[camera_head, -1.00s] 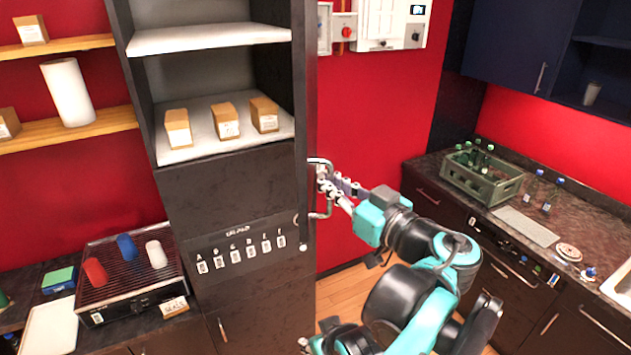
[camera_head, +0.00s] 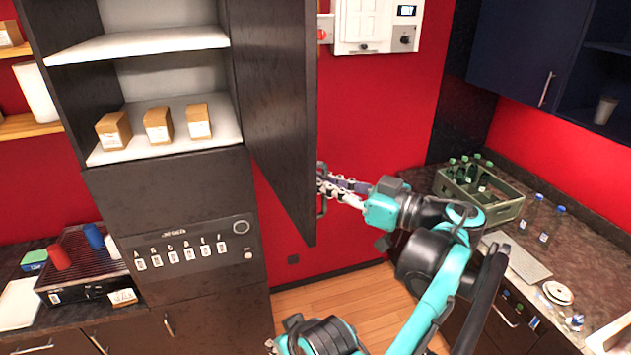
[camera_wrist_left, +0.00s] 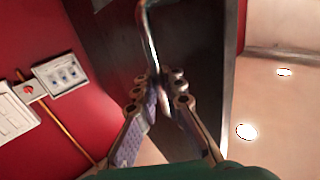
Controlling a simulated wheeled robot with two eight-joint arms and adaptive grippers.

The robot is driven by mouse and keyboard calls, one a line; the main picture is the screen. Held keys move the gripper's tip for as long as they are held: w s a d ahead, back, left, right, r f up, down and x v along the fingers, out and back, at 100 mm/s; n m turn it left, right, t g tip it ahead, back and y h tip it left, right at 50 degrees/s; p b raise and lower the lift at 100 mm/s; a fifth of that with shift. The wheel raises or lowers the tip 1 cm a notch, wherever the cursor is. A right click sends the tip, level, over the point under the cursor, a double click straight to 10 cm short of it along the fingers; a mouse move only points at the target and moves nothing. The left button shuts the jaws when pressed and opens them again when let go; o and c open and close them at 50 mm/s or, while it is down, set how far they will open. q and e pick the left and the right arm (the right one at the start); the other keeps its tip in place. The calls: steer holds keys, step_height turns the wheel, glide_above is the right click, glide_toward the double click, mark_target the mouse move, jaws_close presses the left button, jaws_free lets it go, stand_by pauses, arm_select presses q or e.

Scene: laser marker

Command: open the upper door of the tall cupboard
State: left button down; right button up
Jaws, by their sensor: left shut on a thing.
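The tall dark cupboard (camera_head: 190,175) stands left of centre in the head view. Its upper door (camera_head: 275,110) stands open, swung out to the right, and the shelves behind it show. My left gripper (camera_head: 326,188) is at the door's outer face, near its free edge, shut on the metal door handle (camera_head: 321,207). The left wrist view shows the curved handle (camera_wrist_left: 148,35) running between the closed fingertips (camera_wrist_left: 160,85), with the dark door (camera_wrist_left: 190,50) behind. The fingers hide part of the handle. My right gripper is not in view.
Small cartons (camera_head: 158,126) stand on a cupboard shelf (camera_head: 215,145). A control box (camera_head: 375,25) hangs on the red wall right of the door. A counter with a green bottle crate (camera_head: 480,205) is at the right. Bare wooden floor (camera_head: 330,295) lies below the door.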

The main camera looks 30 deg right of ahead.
arm_select(q)
steer(key=shift+d, duration=0.25)
steer(key=shift+a, duration=0.15)
steer(key=c, duration=1.7)
jaws_free()
steer(key=shift+o, duration=0.5)
steer(key=shift+s, duration=0.15)
steer(key=shift+r, duration=0.1)
